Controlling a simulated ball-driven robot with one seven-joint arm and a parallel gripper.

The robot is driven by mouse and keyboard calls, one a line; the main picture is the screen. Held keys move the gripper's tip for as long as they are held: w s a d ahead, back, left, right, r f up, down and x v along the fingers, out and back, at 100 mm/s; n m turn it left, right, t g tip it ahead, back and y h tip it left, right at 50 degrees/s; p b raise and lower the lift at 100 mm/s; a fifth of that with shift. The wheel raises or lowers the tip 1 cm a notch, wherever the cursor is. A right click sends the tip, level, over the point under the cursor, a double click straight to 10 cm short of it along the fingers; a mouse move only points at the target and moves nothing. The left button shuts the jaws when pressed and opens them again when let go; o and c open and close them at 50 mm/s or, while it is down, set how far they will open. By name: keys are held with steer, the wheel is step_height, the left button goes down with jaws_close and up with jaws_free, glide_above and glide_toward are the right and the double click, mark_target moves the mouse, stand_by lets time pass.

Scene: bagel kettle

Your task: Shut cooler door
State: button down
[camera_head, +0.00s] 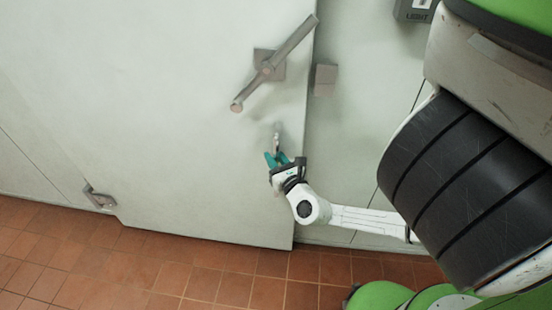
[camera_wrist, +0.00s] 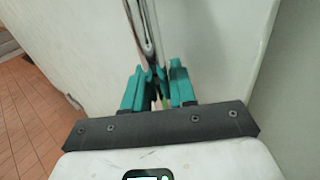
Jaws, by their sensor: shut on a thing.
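The cooler door (camera_head: 160,120) is a large pale panel filling the left and middle of the head view. Its right edge lies close beside the wall; I cannot tell whether a narrow gap remains. A long metal lever (camera_head: 286,52) sits slantwise on the door near that edge. My gripper (camera_head: 277,157) is in front of the door below the lever, with teal fingers shut on a narrow shiny metal piece (camera_head: 277,134). The wrist view shows this metal piece (camera_wrist: 143,25) rising from between the fingertips (camera_wrist: 157,76). Whether it is fixed to the door is unclear.
A metal catch block (camera_head: 324,79) is on the wall just right of the door edge. A hinge (camera_head: 99,197) sits at the door's lower left. The red tiled floor (camera_head: 190,275) below is clear. A box marked LIGHT (camera_head: 413,10) is at the upper right.

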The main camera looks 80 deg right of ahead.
steer(key=shift+s+d+r+g, duration=0.1)
steer(key=shift+s+d+g, duration=0.2)
steer(key=shift+s+d, duration=0.2)
steer(key=c, duration=1.1)
jaws_free()
steer(key=shift+d, duration=0.1)
steer(key=v, duration=1.1)
steer(key=shift+w+a+f, duration=0.2)
steer(key=shift+w+a, duration=0.05)
steer(key=shift+w, duration=0.05)
